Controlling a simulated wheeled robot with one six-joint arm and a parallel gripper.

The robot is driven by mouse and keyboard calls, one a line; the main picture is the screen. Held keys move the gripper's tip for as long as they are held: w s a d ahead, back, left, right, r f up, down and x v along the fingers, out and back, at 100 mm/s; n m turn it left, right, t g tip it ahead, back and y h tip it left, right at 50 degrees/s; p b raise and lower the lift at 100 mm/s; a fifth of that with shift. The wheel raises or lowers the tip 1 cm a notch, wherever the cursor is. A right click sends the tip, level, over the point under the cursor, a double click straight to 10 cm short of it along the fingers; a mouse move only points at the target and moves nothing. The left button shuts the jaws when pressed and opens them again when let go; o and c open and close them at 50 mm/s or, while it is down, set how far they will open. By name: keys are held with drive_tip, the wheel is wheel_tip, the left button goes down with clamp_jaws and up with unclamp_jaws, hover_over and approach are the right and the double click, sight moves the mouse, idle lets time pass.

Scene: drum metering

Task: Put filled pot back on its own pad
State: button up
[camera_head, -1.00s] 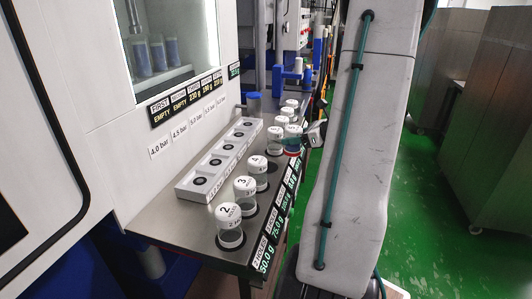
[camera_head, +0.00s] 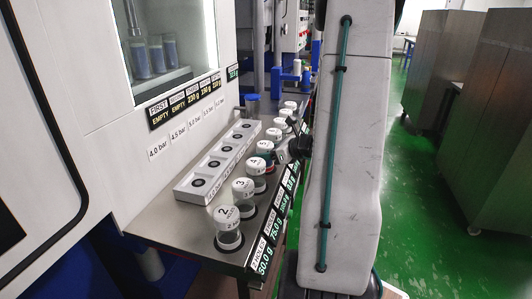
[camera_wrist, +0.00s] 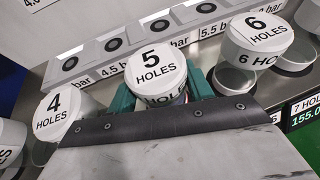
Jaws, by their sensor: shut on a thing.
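The pot with the white lid marked 5 HOLES (camera_wrist: 157,66) stands between the teal fingers of my gripper (camera_wrist: 160,98) in the wrist view. The fingers are shut on its body below the lid. In the head view this pot (camera_head: 265,146) is in the row between its neighbours, with my dark gripper (camera_head: 288,150) reaching in from the right. Its base and pad are hidden by my gripper, so I cannot tell whether it touches the pad. Its contents are also hidden.
Pot 4 (camera_wrist: 64,112) is close on the left and pot 6 (camera_wrist: 258,35) close on the right. Pots 2 (camera_head: 227,214) and 3 (camera_head: 243,187) stand at the near end. A pale block with round sockets (camera_head: 195,188) lies behind the row. Pressure labels mark the wall.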

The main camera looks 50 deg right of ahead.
drive_tip(key=shift+f, duration=0.2)
drive_tip(key=o, duration=1.4)
drive_tip(key=shift+c, duration=0.2)
